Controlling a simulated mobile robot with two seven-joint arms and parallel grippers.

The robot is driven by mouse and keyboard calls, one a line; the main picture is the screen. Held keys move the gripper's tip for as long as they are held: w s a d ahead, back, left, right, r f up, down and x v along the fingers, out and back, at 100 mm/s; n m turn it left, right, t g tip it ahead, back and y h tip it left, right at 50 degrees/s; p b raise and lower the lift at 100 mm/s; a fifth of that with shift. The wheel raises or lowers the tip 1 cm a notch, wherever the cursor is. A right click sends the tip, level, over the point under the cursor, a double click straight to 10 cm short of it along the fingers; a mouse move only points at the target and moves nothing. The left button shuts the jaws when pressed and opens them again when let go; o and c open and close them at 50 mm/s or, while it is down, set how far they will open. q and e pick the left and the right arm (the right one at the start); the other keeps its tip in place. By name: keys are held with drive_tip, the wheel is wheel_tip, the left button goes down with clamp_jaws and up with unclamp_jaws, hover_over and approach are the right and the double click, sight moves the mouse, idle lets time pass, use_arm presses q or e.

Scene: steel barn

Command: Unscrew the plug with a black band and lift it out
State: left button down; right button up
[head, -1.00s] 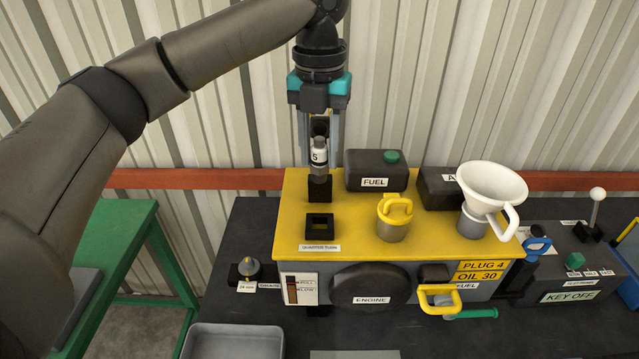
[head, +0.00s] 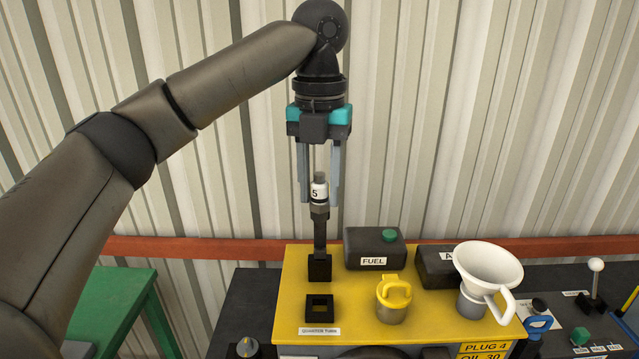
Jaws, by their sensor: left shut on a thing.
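The plug (head: 320,190) has a white body marked 5, a grey top, a metal hex part and a long dark lower part. I cannot make out a separate black band on it. My left gripper (head: 319,196) points straight down and is shut on the plug, with one finger on each side of it. The plug is upright, above a black square socket (head: 320,268) at the back left of the yellow engine top (head: 350,295). Its dark lower end reaches down to the socket; I cannot tell whether it is clear of the hole. My right gripper is not in view.
An empty black square holder (head: 319,308) stands in front of the socket. To the right are the black fuel tank (head: 375,248), a yellow-handled cap (head: 394,298) and a white funnel (head: 487,268). A corrugated wall (head: 440,120) with a red rail (head: 190,248) stands close behind.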

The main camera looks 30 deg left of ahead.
use_arm(q)
drive_tip(key=shift+r+p, duration=0.7)
drive_tip(key=shift+r, duration=1.55)
